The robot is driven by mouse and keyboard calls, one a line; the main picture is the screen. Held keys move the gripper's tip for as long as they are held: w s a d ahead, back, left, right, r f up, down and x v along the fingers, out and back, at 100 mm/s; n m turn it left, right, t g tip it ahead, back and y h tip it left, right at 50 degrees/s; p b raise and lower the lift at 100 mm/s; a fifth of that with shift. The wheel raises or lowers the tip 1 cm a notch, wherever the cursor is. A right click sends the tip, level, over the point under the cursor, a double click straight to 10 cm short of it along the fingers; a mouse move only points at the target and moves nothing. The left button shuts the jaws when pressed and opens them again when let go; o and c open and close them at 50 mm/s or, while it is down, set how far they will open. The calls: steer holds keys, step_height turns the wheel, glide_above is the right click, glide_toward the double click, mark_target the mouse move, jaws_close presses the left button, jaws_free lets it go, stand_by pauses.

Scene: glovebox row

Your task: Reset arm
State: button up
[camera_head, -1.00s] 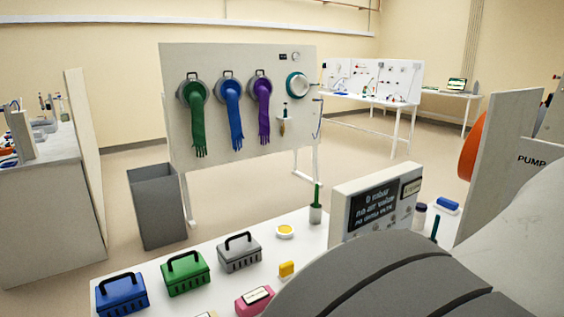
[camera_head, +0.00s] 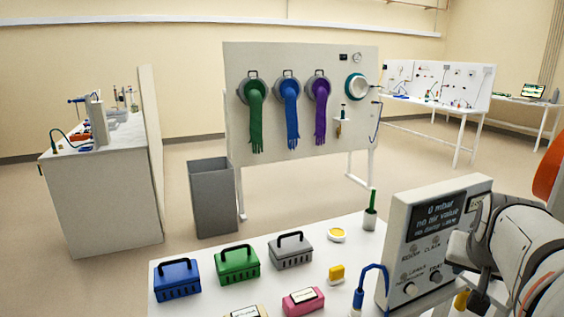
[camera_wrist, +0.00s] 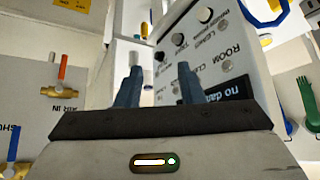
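My gripper (camera_wrist: 159,68) shows in the wrist view with its two blue-grey fingers apart and nothing between them. Beyond the fingers, the wrist view shows the grey-white control box (camera_wrist: 225,60), tilted in the picture. In the head view my arm is folded at the lower right, in front of the right edge of the control box (camera_head: 432,232). The box's dark screen reads 0 mbar. The fingertips cannot be made out clearly in the head view.
The white table (camera_head: 225,303) holds blue (camera_head: 177,280), green (camera_head: 237,265) and grey (camera_head: 290,252) cases and a pink box (camera_head: 303,301). Behind stand a grey bin (camera_head: 213,200) and the glove panel (camera_head: 300,145). Open floor lies between the benches.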

steer(key=s+a+f+n+g+y, duration=0.1)
steer(key=s+a+f+n, duration=0.1)
steer(key=a, duration=0.5)
steer(key=s+a+f+n+g+y, duration=0.1)
steer(key=s+a+f+n, duration=0.1)
steer(key=a+f, duration=0.3)
steer(key=s+a+f+n+g+y, duration=0.1)
steer(key=s+a+f+n+y, duration=0.1)
steer(key=a, duration=0.8)
steer(key=shift+a+f+n, duration=0.2)
steer(key=shift+f+n, duration=0.4)
steer(key=shift+f, duration=0.2)
steer(key=shift+d, duration=0.1)
